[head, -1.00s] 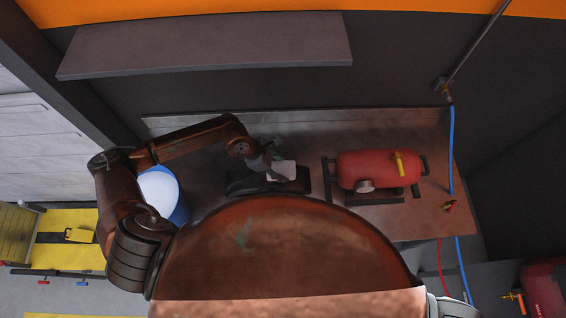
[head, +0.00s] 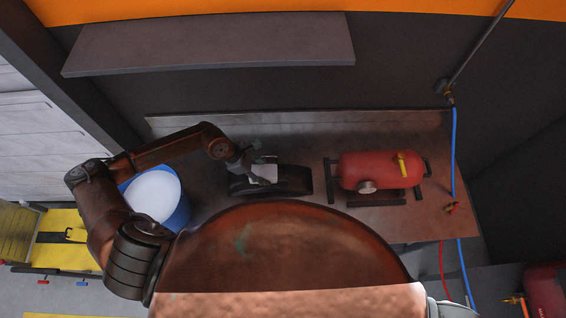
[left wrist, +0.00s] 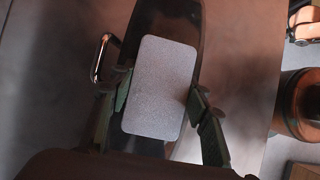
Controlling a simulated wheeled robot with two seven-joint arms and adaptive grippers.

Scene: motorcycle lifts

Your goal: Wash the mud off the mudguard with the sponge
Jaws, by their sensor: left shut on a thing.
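The sponge (head: 264,174) is a pale grey rounded block. My left gripper (head: 250,163) is shut on it, and the left wrist view shows the sponge (left wrist: 160,88) between the two fingers. The mudguard (head: 295,180) is a dark, long curved piece lying on the bench. The sponge is over its left-middle part and hides some of it; I cannot tell whether they touch. The mudguard also shows beyond the sponge in the left wrist view (left wrist: 172,18). I cannot make out mud clearly on its dark surface. My right gripper is out of view.
A blue bucket (head: 183,212) with a pale inside stands at the left end of the bench (head: 400,222). A red compressor tank (head: 378,170) stands right of the mudguard. A grey shelf (head: 210,45) overhangs behind. A blue hose (head: 454,150) hangs at the right.

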